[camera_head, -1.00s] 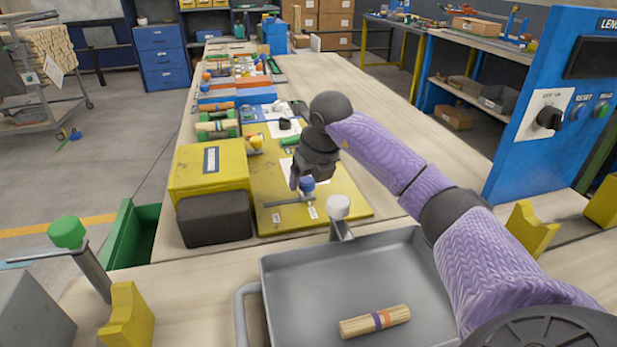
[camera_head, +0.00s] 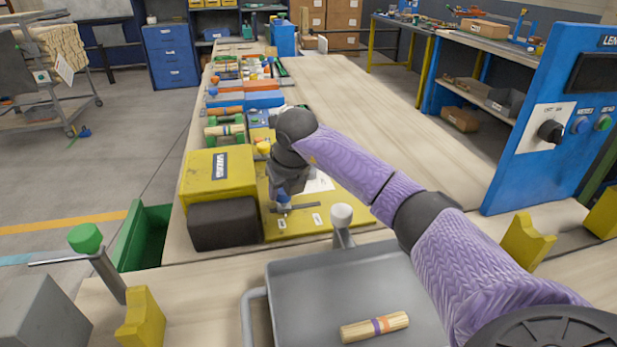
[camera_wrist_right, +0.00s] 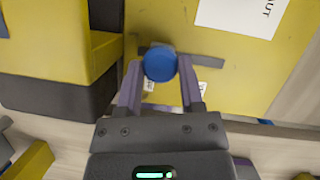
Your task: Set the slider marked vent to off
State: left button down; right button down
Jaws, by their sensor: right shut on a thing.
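The slider's blue knob (camera_head: 283,197) stands on a grey slot in the yellow panel (camera_head: 345,212). My right gripper (camera_head: 284,190) reaches down over it and is shut on it. In the right wrist view the blue knob (camera_wrist_right: 160,65) sits between the fingertips, near the left end of the slot (camera_wrist_right: 205,68). Two small white labels lie beside the slot, a left one (camera_head: 281,223) and a right one (camera_head: 317,219); their print is too small to read. The knob is near the left label. My left gripper is not in view.
A yellow box (camera_head: 215,178) and a dark block (camera_head: 222,223) stand close left of the slider. A white-topped post (camera_head: 341,215) rises in front of the panel. A grey tray (camera_head: 300,290) holds a banded wooden piece (camera_head: 375,326).

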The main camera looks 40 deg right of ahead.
jog(key=shift+w+a+r, duration=0.1)
jog(key=shift+w+a, duration=0.15)
jog(key=shift+a, duration=0.4)
jog(key=shift+c, duration=1.2)
grip_release()
jog(key=shift+w, duration=0.1)
